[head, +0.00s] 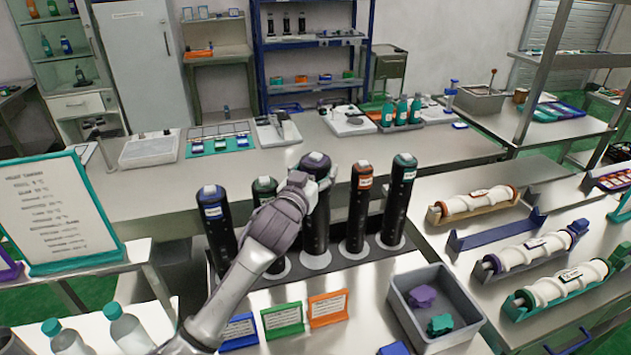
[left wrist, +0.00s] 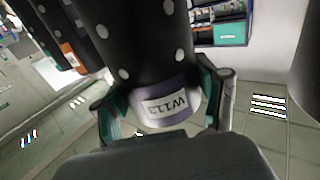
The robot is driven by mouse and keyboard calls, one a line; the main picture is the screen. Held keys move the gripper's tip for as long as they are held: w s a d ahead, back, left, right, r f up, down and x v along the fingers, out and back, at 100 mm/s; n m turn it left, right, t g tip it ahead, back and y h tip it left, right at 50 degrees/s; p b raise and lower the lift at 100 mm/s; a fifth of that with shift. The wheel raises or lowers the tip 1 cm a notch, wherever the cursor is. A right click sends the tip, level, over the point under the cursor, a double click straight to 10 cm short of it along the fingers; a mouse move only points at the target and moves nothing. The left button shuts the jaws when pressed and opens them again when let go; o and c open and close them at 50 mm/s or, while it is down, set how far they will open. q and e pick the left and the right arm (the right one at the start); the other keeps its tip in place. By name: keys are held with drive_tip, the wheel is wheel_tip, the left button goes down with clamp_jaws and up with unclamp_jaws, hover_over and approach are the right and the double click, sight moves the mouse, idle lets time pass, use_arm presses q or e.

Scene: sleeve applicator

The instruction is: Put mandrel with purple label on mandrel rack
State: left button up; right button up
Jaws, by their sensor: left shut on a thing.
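My left gripper (head: 318,183) is shut on the upper end of a black mandrel with a purple band (head: 314,220). In the left wrist view the purple band with its white printed label (left wrist: 165,108) sits between the two fingers (left wrist: 165,115). The mandrel looks upright, in the middle of the row over the mandrel rack (head: 215,292), a dark base with pale round seats. I cannot tell whether its foot touches its seat. My gripper and forearm hide part of it and of the green-banded mandrel (head: 264,187). My right gripper is not in view.
A blue-banded mandrel (head: 218,225) stands at left; orange-banded (head: 358,210) and teal-banded (head: 398,200) ones stand close at right. A grey bin (head: 462,300) and small signs (head: 328,308) lie in front. White rollers (head: 475,203) rest in coloured cradles at right.

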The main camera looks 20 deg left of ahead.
use_arm(q)
wheel_tip(320, 180, down, 4)
drive_tip(key=shift+r+p, duration=0.25)
drive_tip(key=shift+p, duration=0.05)
drive_tip(key=o, duration=1.5)
drive_tip(key=shift+f, duration=0.2)
drive_tip(key=shift+o, duration=0.2)
drive_tip(key=shift+s, duration=0.1)
drive_tip(key=s+b, duration=0.2)
drive_tip(key=s, duration=1)
drive_tip(key=shift+a+b, duration=0.3)
drive_tip(key=shift+r, duration=0.1)
